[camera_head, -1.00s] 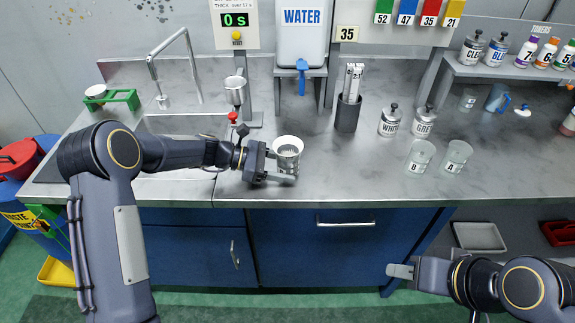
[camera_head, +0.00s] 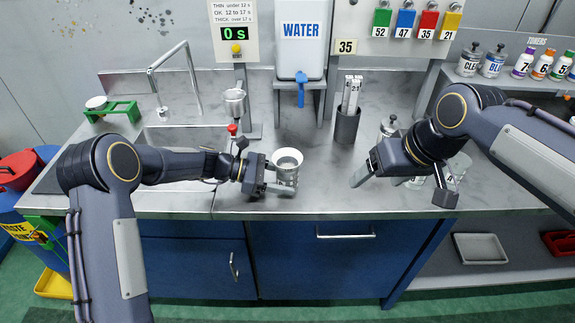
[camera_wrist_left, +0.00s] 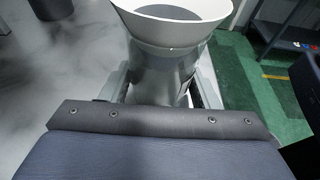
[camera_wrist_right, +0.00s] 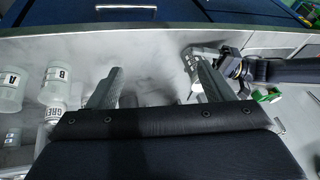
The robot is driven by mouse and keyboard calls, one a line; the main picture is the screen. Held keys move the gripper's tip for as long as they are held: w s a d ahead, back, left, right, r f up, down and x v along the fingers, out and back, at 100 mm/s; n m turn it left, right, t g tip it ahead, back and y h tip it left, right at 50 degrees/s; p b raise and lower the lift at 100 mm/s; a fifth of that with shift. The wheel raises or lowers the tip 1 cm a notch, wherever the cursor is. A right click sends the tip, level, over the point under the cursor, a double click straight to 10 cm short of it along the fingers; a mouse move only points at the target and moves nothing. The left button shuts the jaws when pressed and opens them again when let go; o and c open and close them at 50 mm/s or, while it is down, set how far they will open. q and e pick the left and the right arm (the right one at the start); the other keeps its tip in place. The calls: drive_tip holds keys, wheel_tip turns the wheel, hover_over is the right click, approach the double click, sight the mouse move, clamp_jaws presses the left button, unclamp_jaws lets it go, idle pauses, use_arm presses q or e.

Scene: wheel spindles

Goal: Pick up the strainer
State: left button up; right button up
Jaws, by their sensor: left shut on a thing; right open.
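A white, flared round piece (camera_head: 287,157), which looks like the strainer, sits on top of a grey metal cup (camera_head: 286,176) near the counter's front edge. In the left wrist view its wide white rim (camera_wrist_left: 172,46) shows above the cup (camera_wrist_left: 163,82). My left gripper (camera_head: 277,178) is shut on the cup below that rim, from the left. My right gripper (camera_head: 403,188) is open and empty over the counter, to the right of the cup and apart from it. Its two spread fingers also show in the right wrist view (camera_wrist_right: 158,85).
Clear cups marked B (camera_wrist_right: 55,85) and A (camera_wrist_right: 12,88) and pump bottles stand near my right gripper. A dark holder (camera_head: 346,127) with sticks stands behind. A metal cup (camera_head: 235,103) on a stand is at back left. The counter between my grippers (camera_head: 325,180) is clear.

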drive_tip(key=w+a+n+h, duration=0.1)
drive_tip(key=w+a+n, duration=0.1)
drive_tip(key=w+a, duration=0.65)
drive_tip(key=n, duration=0.1)
approach(287, 162)
drive_tip(key=shift+a+f+g+h, duration=0.4)
drive_tip(key=shift+a+f, duration=0.35)
drive_tip(key=shift+f, duration=0.35)
drive_tip(key=shift+x, duration=3)
drive_tip(key=shift+w+d, duration=0.1)
drive_tip(key=shift+c, duration=0.4)
drive_tip(key=c, duration=0.7)
